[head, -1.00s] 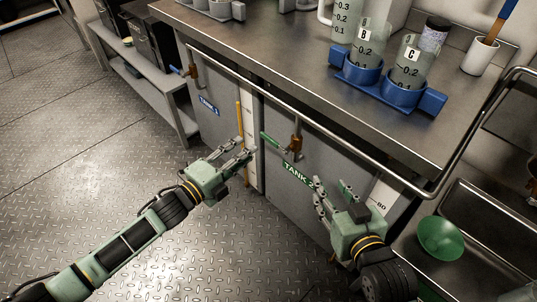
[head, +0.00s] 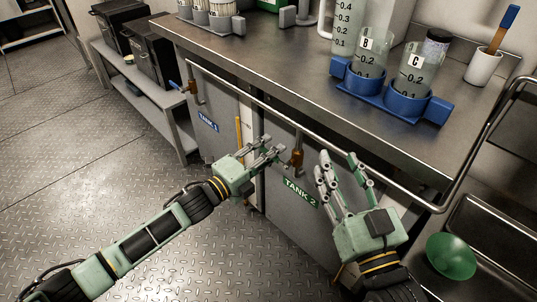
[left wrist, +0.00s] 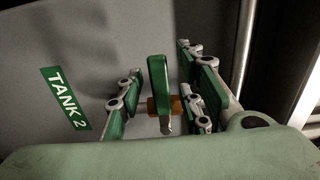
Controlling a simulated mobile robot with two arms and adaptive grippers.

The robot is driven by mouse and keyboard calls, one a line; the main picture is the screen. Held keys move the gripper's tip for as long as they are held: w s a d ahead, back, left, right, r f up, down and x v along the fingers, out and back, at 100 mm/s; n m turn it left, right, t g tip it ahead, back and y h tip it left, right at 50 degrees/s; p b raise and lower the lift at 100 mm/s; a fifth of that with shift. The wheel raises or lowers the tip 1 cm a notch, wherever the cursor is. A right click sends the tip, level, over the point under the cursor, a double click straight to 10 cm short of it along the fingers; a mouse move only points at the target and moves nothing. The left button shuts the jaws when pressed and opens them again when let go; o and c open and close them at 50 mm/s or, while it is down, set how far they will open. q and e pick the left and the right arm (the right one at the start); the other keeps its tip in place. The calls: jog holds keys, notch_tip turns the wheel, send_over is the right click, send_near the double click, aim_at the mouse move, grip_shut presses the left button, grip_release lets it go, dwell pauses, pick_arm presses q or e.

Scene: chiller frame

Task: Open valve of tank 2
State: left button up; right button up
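The tank 2 valve has a brass body (head: 297,158) on the grey cabinet front, above the green TANK 2 label (head: 300,191). Its green handle (left wrist: 158,88) shows in the left wrist view between my left gripper's fingers; in the head view the fingers mostly hide it. My left gripper (head: 273,151) is open, with fingers on both sides of the handle and gaps visible. The label also shows in the left wrist view (left wrist: 66,98). My right gripper (head: 343,170) is open and empty, right of the valve, near the rail.
A metal rail (head: 262,108) runs along the counter edge above the valve. The tank 1 valve with a blue handle (head: 174,84) and the TANK 1 label (head: 208,121) are to the left. A blue holder (head: 385,95) with beakers stands on the counter. A green bowl (head: 451,256) is at lower right.

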pick_arm(q)
grip_shut()
dwell(0.3)
dwell(0.3)
